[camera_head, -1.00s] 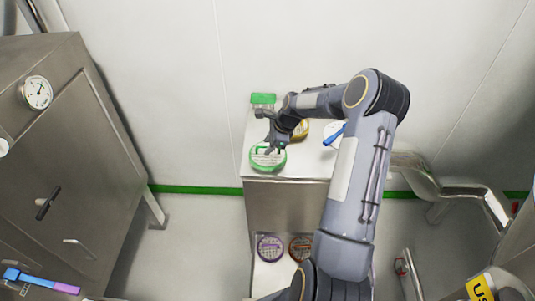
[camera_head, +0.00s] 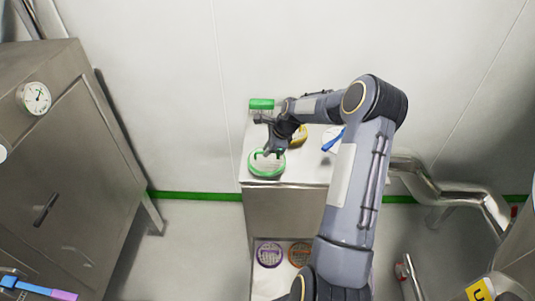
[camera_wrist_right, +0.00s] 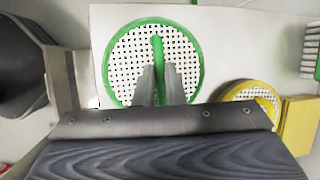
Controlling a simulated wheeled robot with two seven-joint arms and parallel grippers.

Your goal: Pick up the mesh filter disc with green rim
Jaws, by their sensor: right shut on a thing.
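The mesh filter disc with green rim (camera_head: 266,170) is at the front left of the steel cabinet's top. In the right wrist view the disc (camera_wrist_right: 120,52) shows a white perforated face and a green bar handle across it. My right gripper (camera_head: 272,150) is over the disc, and in the wrist view its two fingers (camera_wrist_right: 160,85) are closed on the green handle. Whether the disc touches the top or is slightly raised, I cannot tell. My left gripper is not in view.
A yellow-rimmed disc (camera_wrist_right: 255,95) lies close to the right of the green one. A green-backed brush (camera_head: 262,104) is behind it, and a blue-handled tool (camera_head: 332,140) lies to the right. Purple (camera_head: 269,254) and orange (camera_head: 299,254) discs sit on a lower shelf.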

